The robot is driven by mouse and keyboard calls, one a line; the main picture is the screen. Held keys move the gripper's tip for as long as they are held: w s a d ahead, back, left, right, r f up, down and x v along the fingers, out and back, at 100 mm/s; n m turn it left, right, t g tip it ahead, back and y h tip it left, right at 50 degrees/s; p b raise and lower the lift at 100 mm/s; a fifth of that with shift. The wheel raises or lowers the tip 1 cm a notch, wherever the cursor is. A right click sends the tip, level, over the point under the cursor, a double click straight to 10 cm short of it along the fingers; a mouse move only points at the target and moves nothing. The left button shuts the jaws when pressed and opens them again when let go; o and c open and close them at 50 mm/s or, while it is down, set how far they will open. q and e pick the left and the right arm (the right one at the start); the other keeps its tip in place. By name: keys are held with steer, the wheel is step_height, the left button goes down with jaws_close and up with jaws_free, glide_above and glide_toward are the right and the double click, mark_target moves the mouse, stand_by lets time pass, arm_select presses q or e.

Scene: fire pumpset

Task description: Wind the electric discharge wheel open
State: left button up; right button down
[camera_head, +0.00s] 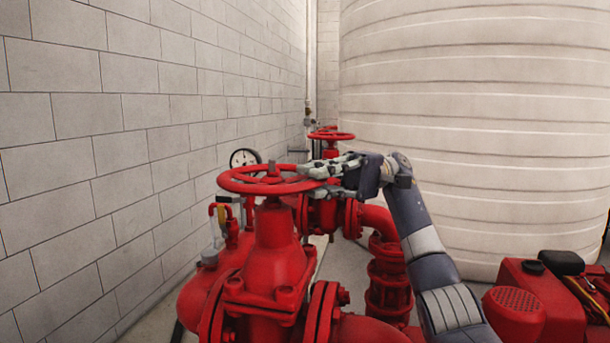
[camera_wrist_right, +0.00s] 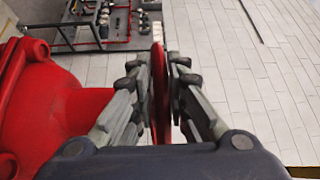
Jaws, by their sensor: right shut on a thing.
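A red handwheel (camera_head: 234,181) lies flat on top of a large red gate valve (camera_head: 272,247) in the middle of the head view. My right gripper (camera_head: 318,179) reaches in from the right and is shut on the right side of the wheel's rim. In the right wrist view the rim (camera_wrist_right: 160,90) shows as a thin red band between the two fingers of my right gripper (camera_wrist_right: 160,85). The valve body (camera_wrist_right: 50,110) fills the left of that view. My left gripper is not in view.
A second red handwheel (camera_head: 331,135) stands farther back. A pressure gauge (camera_head: 244,159) is behind the valve. A block wall (camera_head: 100,130) runs along the left, and a large pale tank (camera_head: 480,120) stands at the right. Red machinery (camera_head: 530,300) sits at the lower right.

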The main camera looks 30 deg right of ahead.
stand_by(0.4)
steer(key=c, duration=1.6)
jaws_free()
steer(key=shift+s+r, duration=0.1)
